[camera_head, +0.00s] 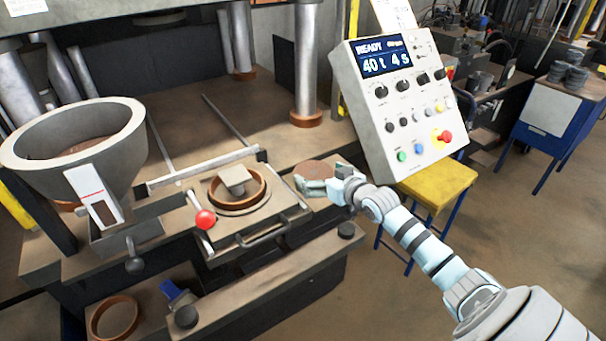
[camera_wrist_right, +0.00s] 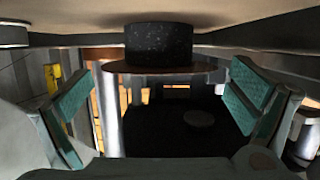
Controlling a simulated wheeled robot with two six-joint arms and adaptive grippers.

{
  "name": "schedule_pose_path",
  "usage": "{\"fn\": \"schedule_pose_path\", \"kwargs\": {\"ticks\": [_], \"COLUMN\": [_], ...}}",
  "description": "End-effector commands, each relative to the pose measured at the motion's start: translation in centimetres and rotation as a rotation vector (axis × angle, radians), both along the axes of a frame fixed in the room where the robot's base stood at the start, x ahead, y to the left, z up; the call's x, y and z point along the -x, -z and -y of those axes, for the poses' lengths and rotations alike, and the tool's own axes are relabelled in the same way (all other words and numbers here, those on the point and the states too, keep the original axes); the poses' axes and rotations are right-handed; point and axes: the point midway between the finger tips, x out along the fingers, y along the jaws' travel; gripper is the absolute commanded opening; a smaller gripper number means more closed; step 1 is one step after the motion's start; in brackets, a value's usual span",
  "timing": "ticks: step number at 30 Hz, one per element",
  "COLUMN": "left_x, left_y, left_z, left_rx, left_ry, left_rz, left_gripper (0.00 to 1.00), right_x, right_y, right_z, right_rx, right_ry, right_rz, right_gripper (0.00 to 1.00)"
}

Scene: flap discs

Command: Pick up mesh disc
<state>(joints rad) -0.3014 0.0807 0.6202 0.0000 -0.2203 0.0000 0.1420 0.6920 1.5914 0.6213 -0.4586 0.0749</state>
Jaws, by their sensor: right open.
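A round brown disc (camera_head: 317,170), which I take to be the mesh disc, lies flat at the right end of the press table. Its near edge is partly hidden by my right gripper (camera_head: 318,184). My right gripper is open at the disc's near side. In the right wrist view, a thin brown disc (camera_wrist_right: 135,68) shows edge-on against a black cylinder (camera_wrist_right: 158,42), between and beyond the teal finger pads (camera_wrist_right: 158,100). I cannot tell whether the pads touch it. My left gripper is not in view.
A control panel (camera_head: 395,100) stands close behind and right of the gripper. Left of the disc, a brown ring (camera_head: 262,195) surrounds a grey block. A large grey hopper (camera_head: 25,150) is at far left. A yellow stool (camera_head: 440,185) stands at right.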

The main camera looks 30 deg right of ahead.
Motion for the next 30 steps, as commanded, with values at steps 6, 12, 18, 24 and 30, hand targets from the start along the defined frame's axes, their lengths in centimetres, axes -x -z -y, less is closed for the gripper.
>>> {"fn": "schedule_pose_path", "kwargs": {"ticks": [6, 12, 18, 24, 30], "left_x": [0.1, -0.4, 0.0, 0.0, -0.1], "left_y": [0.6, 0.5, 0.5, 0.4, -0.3], "left_z": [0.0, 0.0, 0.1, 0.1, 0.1], "left_rx": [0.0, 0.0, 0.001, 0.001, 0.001], "left_ry": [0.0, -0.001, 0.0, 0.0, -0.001], "left_rz": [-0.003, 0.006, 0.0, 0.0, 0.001], "left_gripper": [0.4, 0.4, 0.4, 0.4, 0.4], "right_x": [-0.2, -0.3, -0.3, -0.3, -0.2], "right_y": [0.3, 0.2, 0.2, -0.1, -3.3], "right_z": [0.2, 0.1, 0.0, 0.1, 0.1], "right_rx": [0.0, -0.001, -0.001, 0.0, 0.004], "right_ry": [0.003, 0.001, 0.001, 0.001, 0.0], "right_rz": [0.0, 0.0, 0.0, 0.0, 0.003], "right_gripper": [1.0, 0.83, 0.82, 0.79, 0.79]}}
